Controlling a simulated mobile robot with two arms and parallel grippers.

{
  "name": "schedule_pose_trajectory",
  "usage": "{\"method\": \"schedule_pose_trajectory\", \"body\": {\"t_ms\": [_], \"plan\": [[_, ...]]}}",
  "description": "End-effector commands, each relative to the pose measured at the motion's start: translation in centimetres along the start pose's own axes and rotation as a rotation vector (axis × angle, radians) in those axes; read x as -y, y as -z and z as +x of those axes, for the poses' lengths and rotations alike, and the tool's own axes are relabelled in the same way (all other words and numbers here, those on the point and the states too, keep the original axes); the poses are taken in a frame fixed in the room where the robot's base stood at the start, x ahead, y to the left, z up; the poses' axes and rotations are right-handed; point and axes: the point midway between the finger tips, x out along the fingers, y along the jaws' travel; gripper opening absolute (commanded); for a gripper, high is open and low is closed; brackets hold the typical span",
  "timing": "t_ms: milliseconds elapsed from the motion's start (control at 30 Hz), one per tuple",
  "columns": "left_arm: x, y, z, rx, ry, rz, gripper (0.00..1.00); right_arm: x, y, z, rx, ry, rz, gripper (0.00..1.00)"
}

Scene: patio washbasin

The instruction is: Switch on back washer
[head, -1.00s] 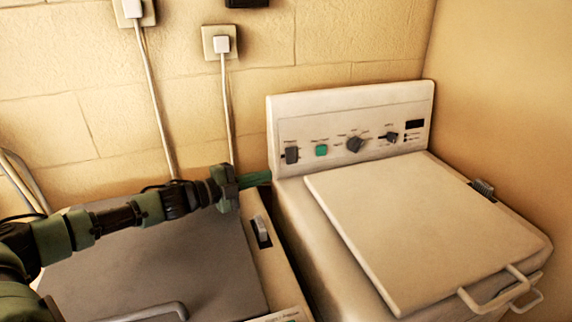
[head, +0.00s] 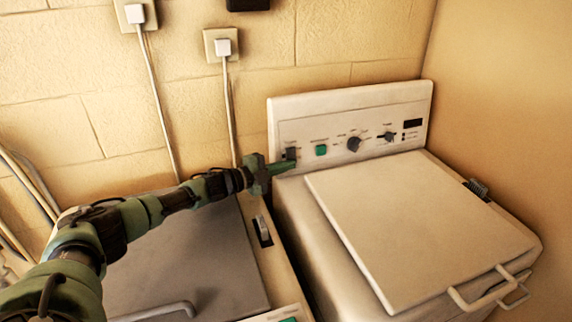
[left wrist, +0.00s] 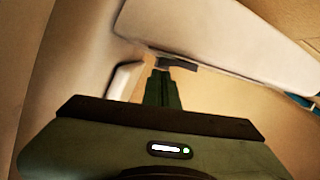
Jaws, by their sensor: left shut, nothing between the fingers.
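The back washer (head: 420,215) is a white top-loader with its lid down, at the right of the head view. Its raised control panel (head: 350,108) carries a dark switch (head: 291,154) at the left end, a green button (head: 321,150), and two dark knobs (head: 354,144). My left gripper (head: 285,167) is shut and empty, its fingertips at the lower left of the panel, just by the dark switch. I cannot tell whether they touch it. In the left wrist view the shut fingers (left wrist: 163,85) point toward a small dark part (left wrist: 176,64) near the pale panel. My right gripper is not in view.
A second machine with a grey lid (head: 190,255) stands at the left, under my left arm. Two wall sockets with plugs (head: 222,46) and hanging cables are behind. A tan wall (head: 500,110) closes off the right side.

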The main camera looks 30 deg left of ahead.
Motion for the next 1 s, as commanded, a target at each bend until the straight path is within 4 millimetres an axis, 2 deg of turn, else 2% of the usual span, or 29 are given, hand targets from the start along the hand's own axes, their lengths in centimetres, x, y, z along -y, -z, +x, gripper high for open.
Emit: {"method": "schedule_pose_trajectory", "body": {"t_ms": [367,533,600,833,1000], "plan": [[-0.1,-0.1,0.0,0.000,0.001,0.002,0.00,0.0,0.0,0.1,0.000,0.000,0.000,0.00],[-0.7,-0.8,0.2,0.000,0.015,0.054,0.00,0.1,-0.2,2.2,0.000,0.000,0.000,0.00],[-0.1,-0.7,0.2,0.000,0.015,0.060,0.00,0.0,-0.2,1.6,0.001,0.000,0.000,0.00],[0.2,-0.6,0.1,0.000,0.016,0.060,0.00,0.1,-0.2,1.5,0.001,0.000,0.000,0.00],[2.4,0.0,0.0,-0.001,0.018,0.062,0.00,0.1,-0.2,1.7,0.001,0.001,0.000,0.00]]}}
